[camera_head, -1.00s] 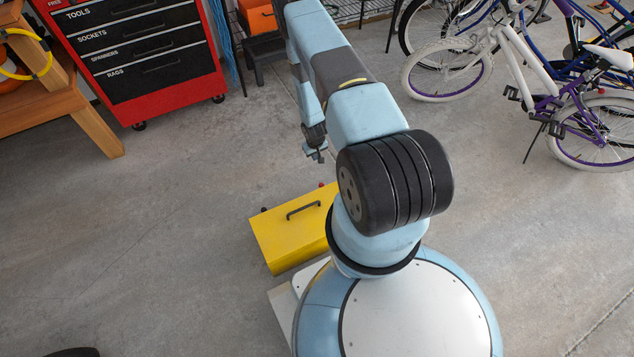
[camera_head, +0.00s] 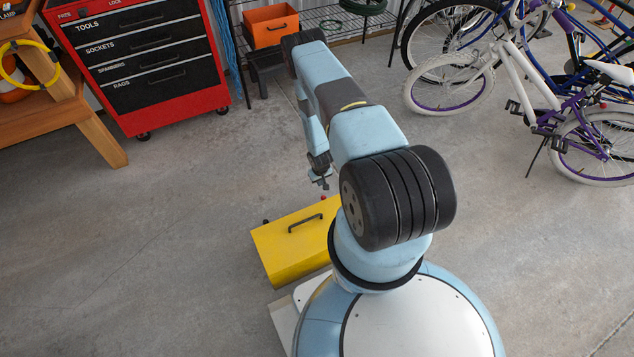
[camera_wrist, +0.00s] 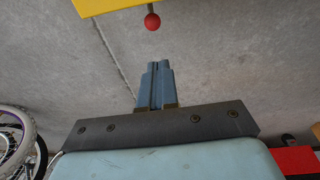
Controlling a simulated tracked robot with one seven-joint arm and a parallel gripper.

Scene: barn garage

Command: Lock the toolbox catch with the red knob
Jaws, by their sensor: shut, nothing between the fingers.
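The yellow toolbox (camera_head: 285,252) stands on the floor left of my base, with a black handle on its lid. Part of its right side is hidden behind my arm. The red knob (camera_head: 323,197) shows at its far edge; a dark knob (camera_head: 265,222) shows farther left. In the wrist view the red knob (camera_wrist: 152,21) sits on a short stem by the toolbox's yellow edge (camera_wrist: 110,4). My gripper (camera_wrist: 157,66) is shut and empty, its fingertips pointing at the red knob with a gap between. In the head view my gripper (camera_head: 322,183) hangs just beyond the knob.
A red tool cabinet (camera_head: 215,98) with black drawers stands at the back left, beside a wooden bench (camera_head: 95,130). An orange bin (camera_head: 270,27) is at the back. Bicycles (camera_head: 600,140) stand at the right. The concrete floor around the toolbox is clear.

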